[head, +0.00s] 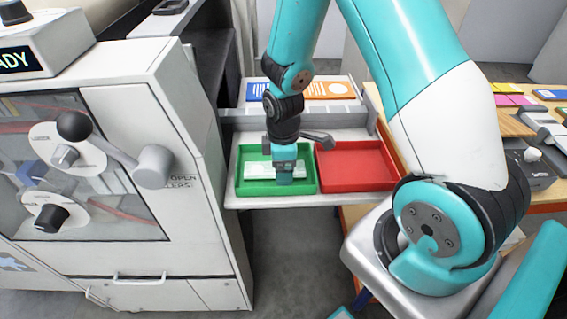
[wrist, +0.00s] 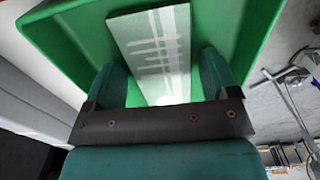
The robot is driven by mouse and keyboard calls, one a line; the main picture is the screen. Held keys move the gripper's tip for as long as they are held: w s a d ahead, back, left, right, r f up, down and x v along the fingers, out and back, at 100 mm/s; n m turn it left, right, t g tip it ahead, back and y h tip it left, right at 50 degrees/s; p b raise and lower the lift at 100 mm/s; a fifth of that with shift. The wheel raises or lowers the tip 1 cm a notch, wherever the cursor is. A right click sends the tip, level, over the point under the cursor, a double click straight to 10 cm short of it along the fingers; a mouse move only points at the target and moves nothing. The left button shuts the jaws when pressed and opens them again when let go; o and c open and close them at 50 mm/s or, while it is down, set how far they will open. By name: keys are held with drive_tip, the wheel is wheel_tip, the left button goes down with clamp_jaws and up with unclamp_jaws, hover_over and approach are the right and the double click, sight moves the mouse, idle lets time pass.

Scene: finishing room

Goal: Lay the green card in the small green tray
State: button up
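The green card (head: 257,171) is pale green with white markings and lies inside the small green tray (head: 262,188) in the head view. In the wrist view the card (wrist: 150,45) lies in the green tray (wrist: 80,38), its near end between the fingers. My gripper (head: 285,180) points down into the tray over the card's right part. In the wrist view my gripper (wrist: 163,65) has its fingers apart, with a gap on each side of the card. The gripper hides part of the card in the head view.
A red tray (head: 355,168) sits empty right beside the green tray on the same shelf. A grey machine cabinet (head: 150,95) with knobs and a lever stands close on the left. Blue and orange printed cards (head: 327,90) lie behind. A wooden table with parts is at the right.

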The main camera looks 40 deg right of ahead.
drive_tip(key=shift+o, duration=0.3)
wheel_tip(320, 180, up, 12)
drive_tip(key=r+b, duration=0.1)
drive_tip(key=s+a+r+m+y, duration=0.2)
drive_tip(key=s+a+r, duration=0.3)
drive_tip(key=s+a, duration=0.3)
drive_tip(key=s+a+r+m+y, duration=0.2)
drive_tip(key=s+a+r, duration=0.3)
drive_tip(key=s+a, duration=0.3)
drive_tip(key=shift+s+r, duration=0.4)
drive_tip(key=shift+s, duration=0.05)
